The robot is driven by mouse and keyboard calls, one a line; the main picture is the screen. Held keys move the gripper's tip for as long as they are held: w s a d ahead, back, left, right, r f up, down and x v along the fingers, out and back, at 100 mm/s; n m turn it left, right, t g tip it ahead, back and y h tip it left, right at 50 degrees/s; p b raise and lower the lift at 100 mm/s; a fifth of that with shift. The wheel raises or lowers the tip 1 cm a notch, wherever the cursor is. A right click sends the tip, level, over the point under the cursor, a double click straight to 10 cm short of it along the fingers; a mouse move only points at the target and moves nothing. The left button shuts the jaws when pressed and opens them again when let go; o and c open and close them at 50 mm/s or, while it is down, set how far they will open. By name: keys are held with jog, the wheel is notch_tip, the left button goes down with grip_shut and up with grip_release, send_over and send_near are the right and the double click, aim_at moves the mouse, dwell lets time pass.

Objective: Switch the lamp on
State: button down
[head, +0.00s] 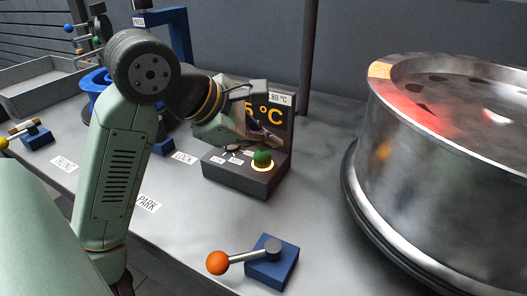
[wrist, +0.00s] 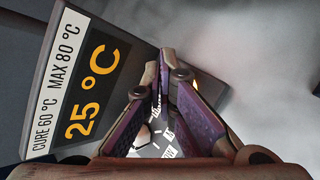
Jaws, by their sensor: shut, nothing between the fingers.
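A dark control box (head: 240,180) stands on the bench, with a display (head: 286,112) reading 25 °C in amber. The display (wrist: 92,85) fills the left of the wrist view, beside a strip reading CURE 60 °C, MAX 80 °C. A green knob (head: 262,157) with a glowing yellow ring sits on the box top, with small white labels to its left. My gripper (head: 272,140) is just above the knob; whether it touches is unclear. In the wrist view my gripper (wrist: 163,65) is shut and empty, its fingers partly covering the white marks on the box. No lamp head is identifiable.
A large metal wheel rim (head: 440,150) stands at the right, with a red glow on its top. A blue block with an orange-ball lever (head: 218,262) is at the front. A grey tray (head: 40,85) and blue stand (head: 180,40) are behind left. Bench between box and rim is clear.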

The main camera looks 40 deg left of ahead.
aim_at(264, 158)
notch_tip(264, 158, up, 6)
jog(key=p, duration=0.3)
dwell(0.5)
